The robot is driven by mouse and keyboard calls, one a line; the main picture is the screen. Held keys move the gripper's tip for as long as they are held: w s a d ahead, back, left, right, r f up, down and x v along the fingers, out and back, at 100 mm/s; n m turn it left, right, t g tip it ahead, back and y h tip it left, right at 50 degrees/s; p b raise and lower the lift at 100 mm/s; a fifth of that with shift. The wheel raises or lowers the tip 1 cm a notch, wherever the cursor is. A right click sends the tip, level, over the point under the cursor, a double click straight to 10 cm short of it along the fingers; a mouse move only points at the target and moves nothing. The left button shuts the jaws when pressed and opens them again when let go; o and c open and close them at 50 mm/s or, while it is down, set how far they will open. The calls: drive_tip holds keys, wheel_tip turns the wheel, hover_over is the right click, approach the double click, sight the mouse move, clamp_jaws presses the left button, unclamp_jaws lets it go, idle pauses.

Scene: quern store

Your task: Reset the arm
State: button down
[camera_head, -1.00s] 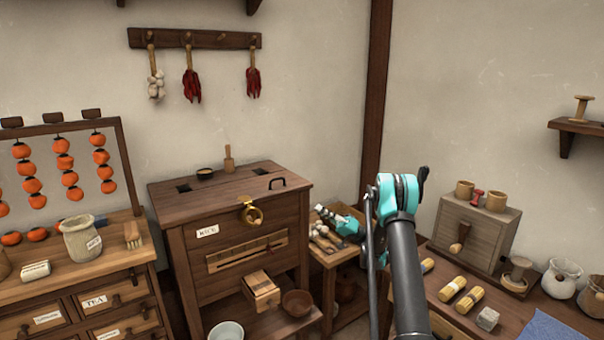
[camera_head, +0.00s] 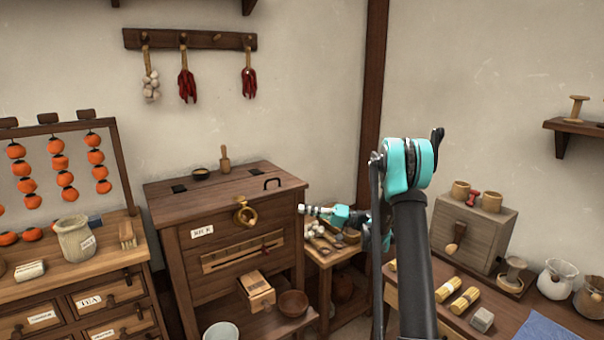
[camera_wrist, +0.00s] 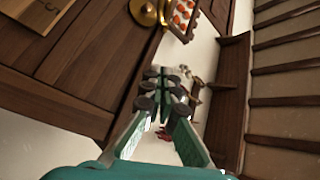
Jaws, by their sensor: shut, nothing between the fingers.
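My gripper (camera_head: 306,209) is at the right front corner of the dark wooden rice chest (camera_head: 222,230) in the head view. It points left, above a small side table, and whether it touches the chest I cannot tell. In the wrist view its fingers (camera_wrist: 163,88) are shut with nothing held between them. My arm rises at the right of the head view and hides part of the wall corner and side table.
The rice chest has a brass ring (camera_head: 245,213) and a small drawer box (camera_head: 257,290). The side table (camera_head: 326,257) holds small items. A grey cabinet (camera_head: 475,235) stands on the right bench. The tea drawer unit (camera_head: 90,300) stands left. Open wall lies above.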

drive_tip(key=s+d+f+m+t+h, duration=0.1)
drive_tip(key=s+f+m+h, duration=0.25)
drive_tip(key=s+h, duration=1)
drive_tip(key=s+d+f+h, duration=0.3)
drive_tip(key=s+d, duration=0.5)
drive_tip(key=s, duration=0.4)
drive_tip(key=s+d+f+m+t+h, duration=0.1)
drive_tip(key=s+d+f+h, duration=0.2)
drive_tip(key=s+d+f, duration=0.2)
drive_tip(key=s+d, duration=0.3)
drive_tip(key=s, duration=0.4)
drive_tip(key=shift+s+d+f, duration=0.2)
drive_tip(key=shift+d+f, duration=0.15)
drive_tip(key=shift+f, duration=0.05)
